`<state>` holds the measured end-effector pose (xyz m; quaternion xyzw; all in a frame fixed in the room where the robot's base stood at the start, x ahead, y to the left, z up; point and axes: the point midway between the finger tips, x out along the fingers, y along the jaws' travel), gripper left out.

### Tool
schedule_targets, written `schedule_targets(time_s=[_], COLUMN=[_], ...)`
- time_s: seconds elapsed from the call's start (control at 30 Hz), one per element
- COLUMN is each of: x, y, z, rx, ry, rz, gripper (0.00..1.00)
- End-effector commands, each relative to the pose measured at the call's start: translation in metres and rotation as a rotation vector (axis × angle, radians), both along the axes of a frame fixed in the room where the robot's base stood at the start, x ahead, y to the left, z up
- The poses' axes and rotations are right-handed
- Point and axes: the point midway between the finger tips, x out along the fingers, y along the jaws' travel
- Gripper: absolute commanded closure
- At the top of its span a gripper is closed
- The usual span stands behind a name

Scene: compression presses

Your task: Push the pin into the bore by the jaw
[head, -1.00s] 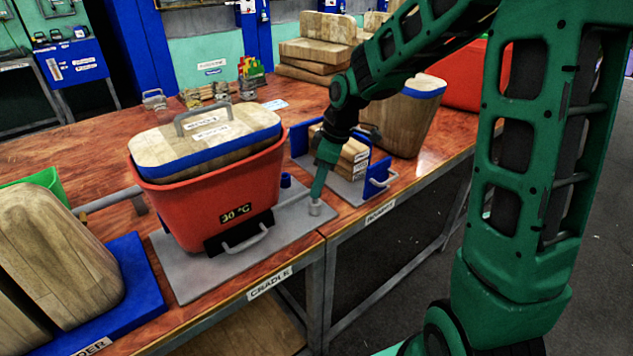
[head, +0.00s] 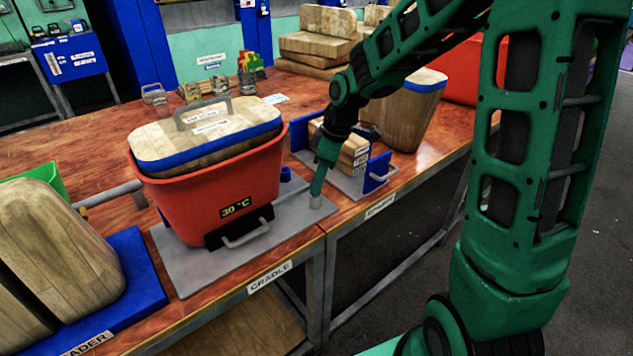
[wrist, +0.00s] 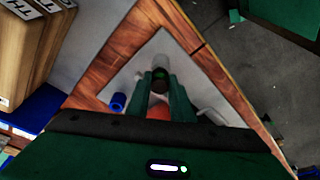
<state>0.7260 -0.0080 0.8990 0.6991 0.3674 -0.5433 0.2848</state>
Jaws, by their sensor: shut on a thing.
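My gripper (wrist: 161,84) points down over the right corner of the grey cradle plate (head: 185,262). Its two green fingers are shut on a small dark cylinder, apparently the pin (wrist: 160,76). The bore is hidden, so I cannot tell how deep the pin sits. The red bucket (head: 215,195) stands on the plate, left of my gripper, with a wooden, blue-edged lid block (head: 205,140) in its top.
A blue post (head: 286,174) and a black clamp with a grey handle (head: 246,236) are beside the bucket. Wooden blocks (head: 352,160) sit in a blue-sided holder to the right. The table's front edge runs close to the gripper. The floor beyond is clear.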

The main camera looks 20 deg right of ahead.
Motion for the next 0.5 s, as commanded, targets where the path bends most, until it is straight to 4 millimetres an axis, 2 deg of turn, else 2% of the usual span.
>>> schedule_targets(time_s=[0.5], x=[0.001], y=[0.0], z=[0.018], rx=[0.0], ry=[-0.002], rz=[-0.001], gripper=[1.0])
